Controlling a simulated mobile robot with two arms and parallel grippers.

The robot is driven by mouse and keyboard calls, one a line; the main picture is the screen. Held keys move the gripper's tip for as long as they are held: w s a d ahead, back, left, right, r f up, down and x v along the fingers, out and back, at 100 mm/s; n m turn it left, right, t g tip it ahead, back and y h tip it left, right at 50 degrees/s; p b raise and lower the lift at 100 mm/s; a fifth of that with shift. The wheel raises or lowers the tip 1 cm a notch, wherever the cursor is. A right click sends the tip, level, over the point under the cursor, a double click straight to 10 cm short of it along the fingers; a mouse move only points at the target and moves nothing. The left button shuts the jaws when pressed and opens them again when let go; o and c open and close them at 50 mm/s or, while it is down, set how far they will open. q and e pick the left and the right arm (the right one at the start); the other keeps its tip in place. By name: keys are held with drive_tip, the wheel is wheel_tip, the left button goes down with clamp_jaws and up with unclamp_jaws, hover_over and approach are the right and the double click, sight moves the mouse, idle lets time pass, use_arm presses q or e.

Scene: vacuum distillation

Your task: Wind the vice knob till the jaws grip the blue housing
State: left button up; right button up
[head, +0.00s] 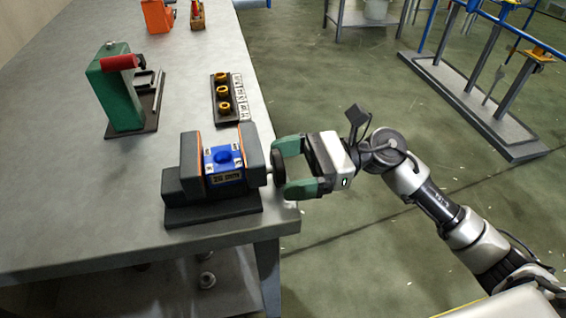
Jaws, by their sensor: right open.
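The grey vice (188,186) stands on a dark base near the front right corner of the bench. The blue housing (223,160) sits between its jaws, with orange strips along the jaw faces. I cannot tell whether the jaws touch it. The dark vice knob (277,167) is on the vice's right side, past the bench edge. My right gripper (283,168) comes from the right with its green fingers open, one beyond and one before the knob. I cannot tell whether the fingers touch it. My left gripper is not in view.
A green press-like device with a red handle (118,62) stands on the bench behind the vice. A dark tray (226,111) with several brass fittings lies by the right edge. The bench's left front is clear. A blue rack (480,105) stands on the floor at the far right.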

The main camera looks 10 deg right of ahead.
drive_tip(key=shift+a, duration=0.6)
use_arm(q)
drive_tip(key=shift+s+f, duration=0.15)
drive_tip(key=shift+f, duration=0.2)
use_arm(e)
drive_tip(key=c, duration=0.9)
drive_tip(key=shift+m, duration=0.7)
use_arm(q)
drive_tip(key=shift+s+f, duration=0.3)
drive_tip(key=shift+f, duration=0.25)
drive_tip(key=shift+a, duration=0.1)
use_arm(e)
drive_tip(key=o, duration=0.9)
